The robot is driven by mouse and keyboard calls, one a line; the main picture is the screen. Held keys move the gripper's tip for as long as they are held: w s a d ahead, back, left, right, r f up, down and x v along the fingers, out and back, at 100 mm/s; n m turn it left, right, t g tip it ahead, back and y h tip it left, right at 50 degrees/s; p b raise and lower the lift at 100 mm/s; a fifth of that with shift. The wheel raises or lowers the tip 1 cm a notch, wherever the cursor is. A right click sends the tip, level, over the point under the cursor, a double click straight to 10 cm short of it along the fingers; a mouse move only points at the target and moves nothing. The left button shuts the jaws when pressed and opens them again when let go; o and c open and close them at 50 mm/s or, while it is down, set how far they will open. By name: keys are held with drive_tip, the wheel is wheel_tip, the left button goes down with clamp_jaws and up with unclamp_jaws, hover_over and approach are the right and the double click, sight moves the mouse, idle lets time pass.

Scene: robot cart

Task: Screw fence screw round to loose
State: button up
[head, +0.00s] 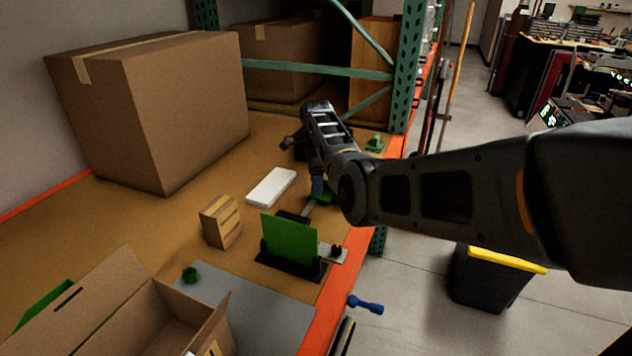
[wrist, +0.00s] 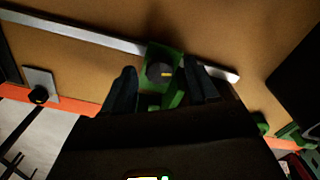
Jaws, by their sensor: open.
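The fence screw looks like a dark round knob (wrist: 159,72) with a yellow mark, set on a green block (wrist: 173,58) on a long metal rail (wrist: 80,32) in the wrist view. My gripper (wrist: 160,86) is open, with one dark finger to each side of the knob. I cannot tell whether the fingers touch it. In the head view my gripper (head: 317,188) points down at the green block (head: 325,197) near the table's front edge. The knob is hidden there by my arm.
A green upright plate (head: 289,241) on a dark base stands nearby, beside a small black knob (head: 336,249). A white block (head: 271,187), a small carton (head: 220,221) and a large box (head: 190,110) lie further left. An orange edge (head: 335,300) bounds the table.

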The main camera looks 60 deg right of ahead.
drive_tip(key=shift+f, duration=0.2)
drive_tip(key=shift+c, duration=0.2)
drive_tip(key=c, duration=1)
